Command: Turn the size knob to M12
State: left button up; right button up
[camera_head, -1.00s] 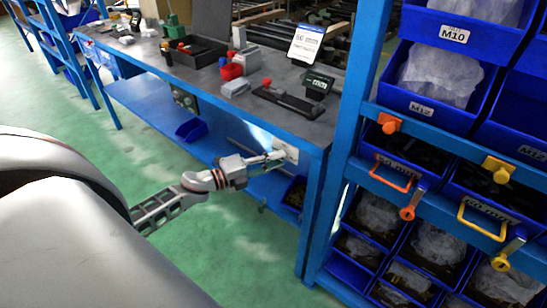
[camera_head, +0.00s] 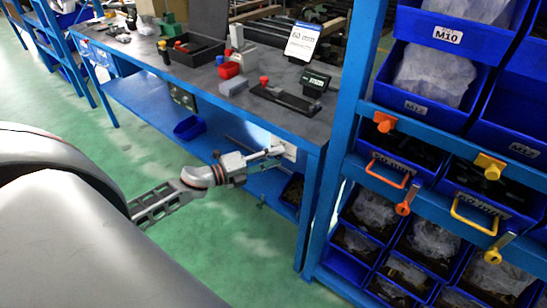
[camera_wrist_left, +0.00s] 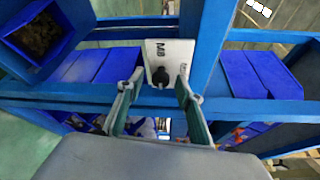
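The size knob (camera_wrist_left: 160,76) is black and sits on a white plate (camera_wrist_left: 180,50) marked M8, with another marking by the plate's right edge too small to read. In the head view the plate (camera_head: 290,151) is on the bench's near end, below the top, and the knob is hidden. My left gripper (camera_head: 277,152) reaches the plate from the left. In the left wrist view its fingers (camera_wrist_left: 160,82) are open, one on either side of the knob. I cannot tell whether they touch it. My right gripper is not in view.
A blue rack (camera_head: 345,120) with bins and orange and yellow handles stands close on the right. Blue frame bars surround the plate. Green floor lies open below.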

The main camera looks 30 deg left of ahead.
pick_arm(q)
jog(key=shift+s, duration=0.15)
jog(key=v, duration=1.1)
jog(key=shift+s+a, duration=0.25)
jog(key=shift+s, duration=0.1)
jog(key=s+d+f+n+g+y, duration=0.2)
jog(key=s+d+f+n, duration=0.5)
jog(key=d+f+n, duration=0.2)
jog(key=s+d+f+n+g+y, duration=0.2)
jog(key=s+d+f+n, duration=0.5)
jog(key=d+n, duration=0.5)
notch_tip(320, 180, down, 3)
jog(key=shift+s+d+r+g+y+p, duration=0.2)
jog(key=shift+s+d+g+y+p, duration=0.15)
jog(key=shift+d, duration=0.6)
jog(key=shift+w, duration=0.1)
